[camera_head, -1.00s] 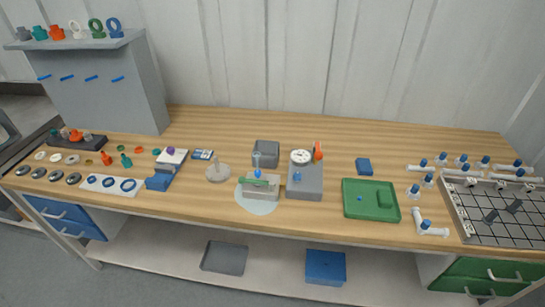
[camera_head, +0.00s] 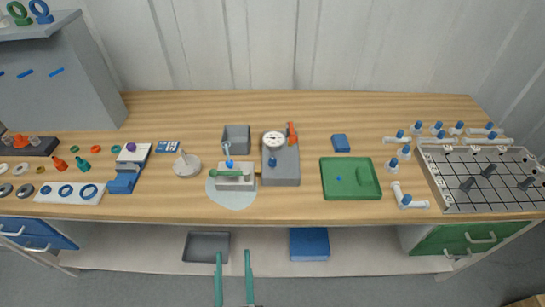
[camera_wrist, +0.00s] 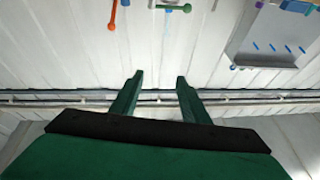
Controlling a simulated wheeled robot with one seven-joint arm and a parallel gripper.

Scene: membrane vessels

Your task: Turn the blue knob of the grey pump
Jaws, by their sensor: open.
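The grey pump (camera_head: 281,166) stands on the wooden bench near its middle, with a round white gauge (camera_head: 274,140) and an orange-red lever (camera_head: 292,133) on top. My gripper (camera_head: 233,256) has green fingers and shows at the bottom of the head view, in front of the bench and apart from the pump. The fingers are spread and empty. In the wrist view my gripper (camera_wrist: 158,75) points at the white wall, and the pump is not in that view.
A grey block with a green bar (camera_head: 235,180) stands left of the pump, and a grey open box (camera_head: 236,138) behind it. A green tray (camera_head: 349,189) lies to the right. Grey bin (camera_head: 206,247) and blue bin (camera_head: 309,244) sit on the lower shelf.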

